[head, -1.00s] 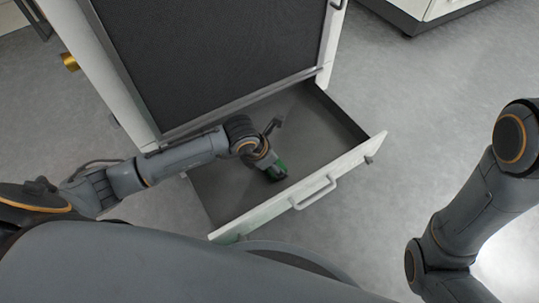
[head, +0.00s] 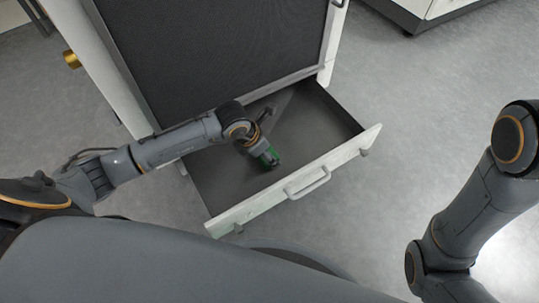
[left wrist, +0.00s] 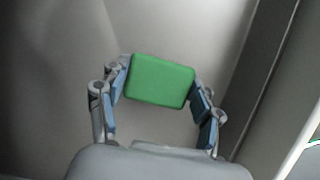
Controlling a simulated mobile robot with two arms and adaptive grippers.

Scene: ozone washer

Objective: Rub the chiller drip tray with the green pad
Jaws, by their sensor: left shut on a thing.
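The chiller drip tray (head: 315,125) is a grey, open drawer-like tray with a pale front and a handle, pulled out below the dark chiller front. My left gripper (head: 268,158) reaches down inside it and is shut on the green pad (head: 270,155). In the left wrist view the green pad (left wrist: 161,80) sits between the two fingers (left wrist: 160,92), with the grey tray surface behind it. I cannot tell whether the pad touches the tray floor. My right gripper is out of view; only my right arm shows at the right.
The tray's front wall with its handle (head: 308,184) stands close to my body. The chiller's dark mesh front (head: 215,50) rises behind the tray. A brass-coloured fitting (head: 71,60) sticks out at its left side. Open grey floor (head: 430,95) lies to the right.

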